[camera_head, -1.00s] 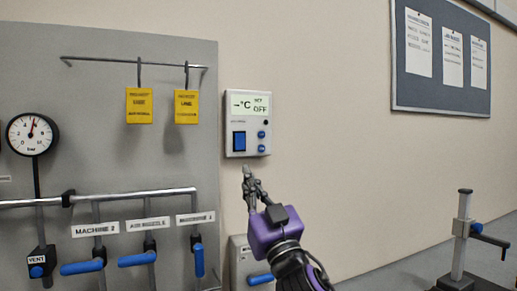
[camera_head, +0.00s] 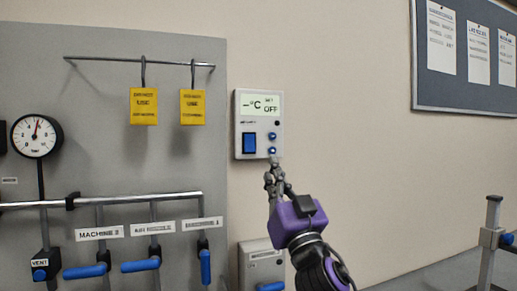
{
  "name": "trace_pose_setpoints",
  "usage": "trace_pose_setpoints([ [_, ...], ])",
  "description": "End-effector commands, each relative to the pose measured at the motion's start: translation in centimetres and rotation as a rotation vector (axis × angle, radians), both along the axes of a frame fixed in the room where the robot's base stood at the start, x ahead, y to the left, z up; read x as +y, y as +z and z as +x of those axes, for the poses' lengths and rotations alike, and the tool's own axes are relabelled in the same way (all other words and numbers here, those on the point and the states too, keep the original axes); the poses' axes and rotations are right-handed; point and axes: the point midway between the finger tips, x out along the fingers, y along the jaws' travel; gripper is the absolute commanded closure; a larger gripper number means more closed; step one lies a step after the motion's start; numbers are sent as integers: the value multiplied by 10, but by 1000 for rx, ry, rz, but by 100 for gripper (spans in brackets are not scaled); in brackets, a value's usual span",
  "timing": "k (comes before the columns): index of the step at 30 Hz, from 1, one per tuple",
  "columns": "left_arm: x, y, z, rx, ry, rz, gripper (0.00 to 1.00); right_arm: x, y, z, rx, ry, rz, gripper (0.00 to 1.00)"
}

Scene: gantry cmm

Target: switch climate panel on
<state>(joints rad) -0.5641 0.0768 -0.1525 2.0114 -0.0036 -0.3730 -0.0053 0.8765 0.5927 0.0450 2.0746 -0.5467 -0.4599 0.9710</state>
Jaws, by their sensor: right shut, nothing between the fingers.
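The climate panel (camera_head: 259,124) is a white box on the beige wall. Its display (camera_head: 261,106) shows a dash, °C, and SET OFF. A large blue rocker switch (camera_head: 250,143) sits at its lower left, and two small round blue buttons (camera_head: 273,136) sit one above the other at its lower right. My right gripper (camera_head: 273,163) is shut and empty, with its fingertips just below the lower button. I cannot tell whether they touch the panel. My left gripper is not in view.
To the left is a grey board (camera_head: 110,165) with a gauge (camera_head: 36,136), yellow tags (camera_head: 144,106), pipes and blue valve handles. A grey box (camera_head: 262,262) is below the panel. A notice board (camera_head: 465,60) hangs at right; the wall between is clear.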

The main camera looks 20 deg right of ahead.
Motion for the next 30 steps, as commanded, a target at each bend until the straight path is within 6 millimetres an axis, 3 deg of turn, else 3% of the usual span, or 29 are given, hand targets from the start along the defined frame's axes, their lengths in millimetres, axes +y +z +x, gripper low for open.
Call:
trace_pose_setpoints([
  [13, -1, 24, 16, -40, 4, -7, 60, 2, 63, 70, -6, -2, -1, 100],
  [21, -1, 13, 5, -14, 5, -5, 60, 3, 50, 104, -1, -1, 0, 100],
  [30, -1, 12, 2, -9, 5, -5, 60, 4, 50, 108, -2, -1, 0, 100],
])
